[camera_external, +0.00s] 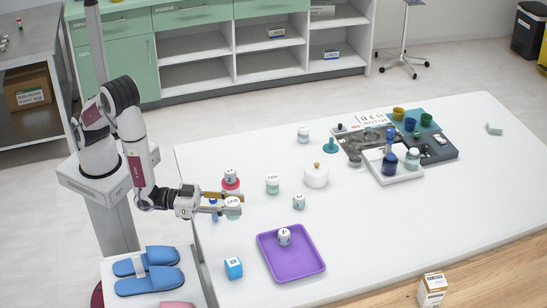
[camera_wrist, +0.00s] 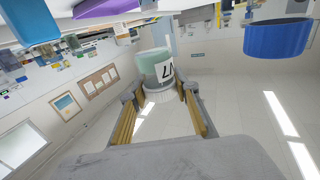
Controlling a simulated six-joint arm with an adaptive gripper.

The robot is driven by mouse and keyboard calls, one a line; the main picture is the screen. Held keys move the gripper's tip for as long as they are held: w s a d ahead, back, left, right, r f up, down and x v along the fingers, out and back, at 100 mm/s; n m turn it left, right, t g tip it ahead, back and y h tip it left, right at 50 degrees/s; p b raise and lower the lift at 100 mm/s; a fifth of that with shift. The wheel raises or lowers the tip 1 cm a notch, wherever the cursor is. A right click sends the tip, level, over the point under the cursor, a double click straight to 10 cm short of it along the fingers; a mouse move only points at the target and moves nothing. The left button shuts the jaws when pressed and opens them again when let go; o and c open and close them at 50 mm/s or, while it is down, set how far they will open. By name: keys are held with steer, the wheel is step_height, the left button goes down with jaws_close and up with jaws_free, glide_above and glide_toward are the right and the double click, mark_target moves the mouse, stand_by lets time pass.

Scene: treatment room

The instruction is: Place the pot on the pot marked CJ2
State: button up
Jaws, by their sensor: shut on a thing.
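My gripper (camera_external: 224,203) is low over the left part of the white table and shut on a small pale green pot (camera_external: 233,212) with a white marked top. In the wrist view the pot (camera_wrist: 155,62) is between the fingertips and shows a dark-lettered white label. Similar pots stand nearby: one on a red base (camera_external: 230,175), a pale green one (camera_external: 272,185), one to the right (camera_external: 299,202), one on the purple tray (camera_external: 284,236) and one farther back (camera_external: 303,135). Their markings are too small for me to tell which is CJ2.
A blue cube (camera_external: 233,268) stands left of the purple tray (camera_external: 315,268). A white lidded jar (camera_external: 316,177), teal knobbed item (camera_external: 331,146) and white tray (camera_external: 397,177) with bottles are farther right.

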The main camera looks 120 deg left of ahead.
mark_target(232, 201)
steer(key=shift+r, duration=0.1)
step_height(232, 201, up, 11)
steer(key=w+a+n+g+y, duration=0.2)
steer(key=w+a+y, duration=0.1)
steer(key=a, duration=1.1)
steer(key=w+a+n+g+y, duration=0.2)
steer(key=w+a+y, duration=0.1)
steer(key=a, duration=1.1)
steer(key=s+a+n+g+y, duration=0.1)
steer(key=s+a, duration=0.2)
steer(key=a, duration=0.7)
steer(key=s+a+n+g+y, duration=0.1)
steer(key=s+a+n+g, duration=0.15)
steer(key=a, duration=0.65)
steer(key=s+a+n+g+y, duration=0.1)
steer(key=s+a, duration=0.2)
steer(key=a, duration=0.7)
steer(key=shift+s+d+f, duration=0.15)
steer(key=shift+f, duration=2.2)
